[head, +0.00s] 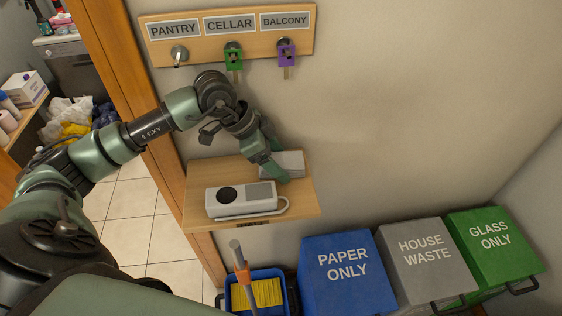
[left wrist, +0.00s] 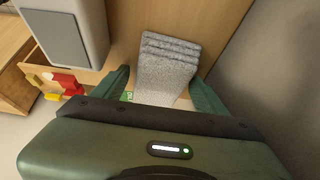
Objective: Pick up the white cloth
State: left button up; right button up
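The white cloth (head: 289,161) looks light grey and folded in layers. It lies at the back of a small wooden wall shelf (head: 198,176). My left gripper (head: 278,165) reaches down over the shelf at the cloth. In the left wrist view the cloth (left wrist: 166,68) shows between the two green fingers of my left gripper (left wrist: 163,88). The fingers are apart, with a gap visible on the right side of the cloth. Part of the cloth's near end is hidden by the gripper body. My right gripper is not in view.
A white phone-like device (head: 241,200) sits on the shelf in front of the cloth. Keys hang on a labelled board (head: 228,34) above. Blue (head: 348,270), grey (head: 425,260) and green (head: 492,245) bins stand at lower right. A blue bucket (head: 235,299) stands below the shelf.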

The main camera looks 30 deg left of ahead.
pick_arm(q)
jog(key=c, duration=1.1)
jog(key=shift+o, duration=0.2)
jog(key=shift+r+p, duration=0.4)
jog(key=d, duration=0.2)
jog(key=d+p, duration=0.1)
jog(key=d, duration=0.1)
jog(key=w+d+p, duration=0.1)
jog(key=d, duration=0.2)
jog(key=shift+r, duration=0.1)
jog(key=w+d+p, duration=0.1)
jog(key=d+p, duration=0.5)
jog(key=d, duration=0.5)
jog(key=shift+w+f, duration=0.2)
jog(key=shift+w, duration=0.1)
